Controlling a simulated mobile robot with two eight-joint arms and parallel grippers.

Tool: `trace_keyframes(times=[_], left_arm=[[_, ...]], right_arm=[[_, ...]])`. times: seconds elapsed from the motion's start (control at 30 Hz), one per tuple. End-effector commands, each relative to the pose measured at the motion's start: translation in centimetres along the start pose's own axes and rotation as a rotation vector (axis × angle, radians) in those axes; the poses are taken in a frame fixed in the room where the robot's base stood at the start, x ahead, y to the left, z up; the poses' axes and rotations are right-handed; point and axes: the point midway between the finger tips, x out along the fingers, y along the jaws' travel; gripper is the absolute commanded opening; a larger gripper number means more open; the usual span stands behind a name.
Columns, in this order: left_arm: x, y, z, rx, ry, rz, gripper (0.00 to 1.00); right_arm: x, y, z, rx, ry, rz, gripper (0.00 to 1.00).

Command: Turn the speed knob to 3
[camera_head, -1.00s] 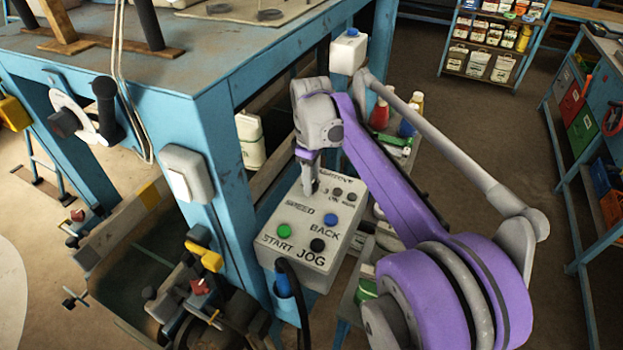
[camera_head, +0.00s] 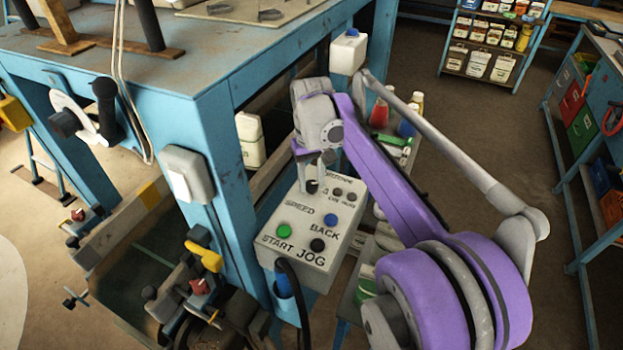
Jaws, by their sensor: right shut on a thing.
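The grey control box (camera_head: 283,248) sits at the side of the blue workbench. Its face carries a green START button (camera_head: 284,230), a blue BACK button (camera_head: 330,219) and a black JOG button (camera_head: 317,245). The dark speed knob (camera_head: 312,187) is at the upper left of the face, above the word SPEED, and is mostly hidden by my gripper. My right gripper (camera_head: 313,180) reaches down from above and is shut on the knob. I cannot read which number the knob points to. My left gripper is not in view.
The blue workbench (camera_head: 214,113) stands close at the left of my right arm. A white switch box (camera_head: 187,174) is on its leg. A black cable (camera_head: 297,292) hangs before the control box. Bottles (camera_head: 379,112) stand behind my arm. Open floor lies to the right.

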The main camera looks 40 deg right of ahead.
Motion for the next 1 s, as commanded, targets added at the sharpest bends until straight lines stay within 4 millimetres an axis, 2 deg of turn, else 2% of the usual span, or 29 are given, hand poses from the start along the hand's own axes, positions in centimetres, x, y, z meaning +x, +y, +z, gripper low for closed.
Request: trace_keyframes(times=[0.3, 0.83, 0.87, 1.0], left_arm=[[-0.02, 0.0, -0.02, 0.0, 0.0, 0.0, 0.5], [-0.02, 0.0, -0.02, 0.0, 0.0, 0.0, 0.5], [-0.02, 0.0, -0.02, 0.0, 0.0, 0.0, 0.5], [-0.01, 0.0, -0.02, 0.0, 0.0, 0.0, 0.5]], right_arm=[[-0.01, 0.01, 0.01, 0.114, 0.0, 0.0, 0.0], [-0.01, 0.01, 0.01, 0.135, 0.0, 0.0, 0.0], [-0.01, 0.01, 0.01, 0.135, 0.0, 0.0, 0.47], [-0.01, 0.0, 0.01, 0.134, 0.0, 0.0, 0.72]])
